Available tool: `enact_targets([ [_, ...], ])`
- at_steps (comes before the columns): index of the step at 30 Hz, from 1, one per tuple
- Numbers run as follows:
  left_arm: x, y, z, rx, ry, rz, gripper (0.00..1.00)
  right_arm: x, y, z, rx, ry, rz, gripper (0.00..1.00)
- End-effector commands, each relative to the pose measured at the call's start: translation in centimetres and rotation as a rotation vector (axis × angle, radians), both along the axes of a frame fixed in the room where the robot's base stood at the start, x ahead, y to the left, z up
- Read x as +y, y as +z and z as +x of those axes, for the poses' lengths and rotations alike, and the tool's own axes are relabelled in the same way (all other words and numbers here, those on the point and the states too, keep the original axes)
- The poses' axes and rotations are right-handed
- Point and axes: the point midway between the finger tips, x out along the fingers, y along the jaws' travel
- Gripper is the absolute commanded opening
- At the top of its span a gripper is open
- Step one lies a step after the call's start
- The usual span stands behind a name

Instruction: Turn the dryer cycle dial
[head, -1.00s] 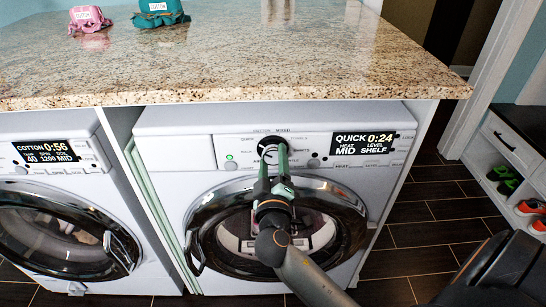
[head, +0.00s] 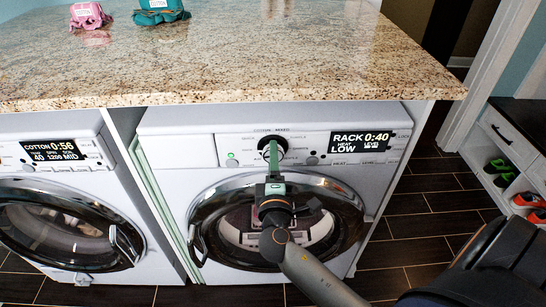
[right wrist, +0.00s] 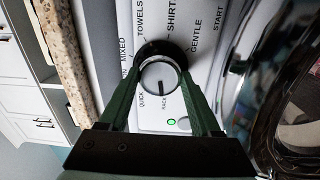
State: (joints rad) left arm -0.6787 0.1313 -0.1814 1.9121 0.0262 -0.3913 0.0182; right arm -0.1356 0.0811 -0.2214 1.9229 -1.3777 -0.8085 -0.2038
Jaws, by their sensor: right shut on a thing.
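The dryer (head: 185,137) stands under the granite counter, on the right of the washer. Its cycle dial (head: 281,148) is a round silver knob with a black ring, and it shows larger in the right wrist view (right wrist: 160,80). The dial's dark mark points near RACK. The dryer display (head: 361,143) reads RACK 0:40, heat LOW. My right gripper (head: 272,150) is shut on the dial, its two green fingers on either side of it in the right wrist view (right wrist: 160,90). My left gripper is not in view.
The washer (head: 50,127) on the left has its door shut and shows COTTON 0:56. The granite counter (head: 230,60) overhangs both machines. A pink bundle (head: 90,16) and a teal bundle (head: 160,11) lie on it. Dark tiled floor (head: 420,225) is open at the right.

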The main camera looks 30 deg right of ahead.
Motion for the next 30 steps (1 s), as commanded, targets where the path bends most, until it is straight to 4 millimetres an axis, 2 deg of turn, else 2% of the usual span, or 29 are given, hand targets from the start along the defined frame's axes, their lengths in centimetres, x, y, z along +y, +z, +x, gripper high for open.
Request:
enact_targets([
  [15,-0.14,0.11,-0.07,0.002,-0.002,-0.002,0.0,0.0,0.22,0.08,0.005,0.002,-0.02,0.09],
  [16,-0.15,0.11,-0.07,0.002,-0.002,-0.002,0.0,0.0,0.22,0.08,0.005,0.002,-0.02,0.66],
  [24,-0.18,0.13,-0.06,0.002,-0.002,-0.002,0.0,-0.01,0.12,0.04,0.007,0.001,-0.018,0.95],
  [30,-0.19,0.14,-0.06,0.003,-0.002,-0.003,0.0,0.01,0.05,0.02,0.008,0.001,-0.017,0.95],
])
